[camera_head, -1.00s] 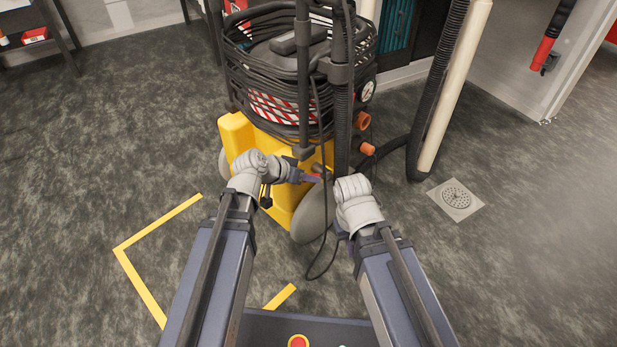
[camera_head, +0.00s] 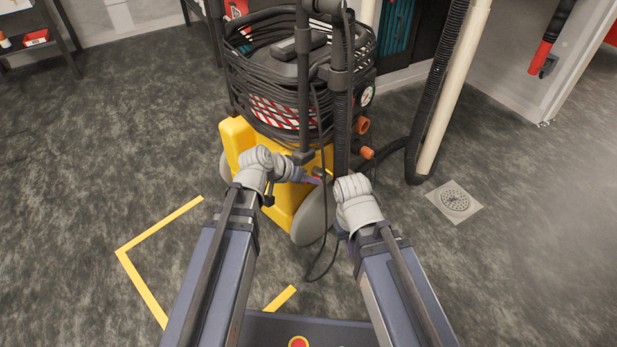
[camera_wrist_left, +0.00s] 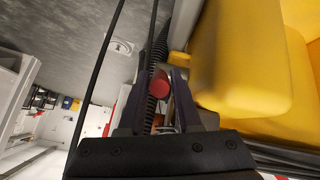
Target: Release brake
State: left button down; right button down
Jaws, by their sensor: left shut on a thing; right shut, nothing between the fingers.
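The machine with the yellow base (camera_head: 239,143) stands in front of me, with a grey wheel (camera_head: 311,217) on its near side. A red-tipped lever (camera_head: 317,171), apparently the brake, sits low on it above the wheel. The red round tip (camera_wrist_left: 159,88) shows between the fingers in the left wrist view. My left gripper (camera_head: 310,179) is shut on this lever; the exact contact is partly hidden. My right gripper (camera_head: 341,234) is shut and empty, right of the wheel, mostly hidden by its own wrist.
Black cable is coiled around the machine's top (camera_head: 270,80), and a loose loop hangs between my grippers. A black hose (camera_head: 412,150) and a cream pipe (camera_head: 452,88) stand at the right. A floor drain (camera_head: 455,201) and yellow floor tape (camera_head: 141,284) lie on open floor.

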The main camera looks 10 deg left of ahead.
aim_at(321, 177)
pick_arm(q)
jog(key=w+r+g+y+p, duration=0.1)
jog(key=p, duration=0.1)
jog(key=w+d+r+g+y+p, duration=0.1)
jog(key=p, duration=0.2)
jog(key=shift+d+r+g, duration=0.1)
jog(key=shift+r+g, duration=0.2)
jog(key=shift+w+d+g+y+p, duration=0.1)
jog(key=shift+d+g+y+p, duration=0.05)
jog(key=shift+g+y+p, duration=0.35)
jog(key=shift+f, duration=0.1)
jog(key=c, duration=0.6)
grip_release()
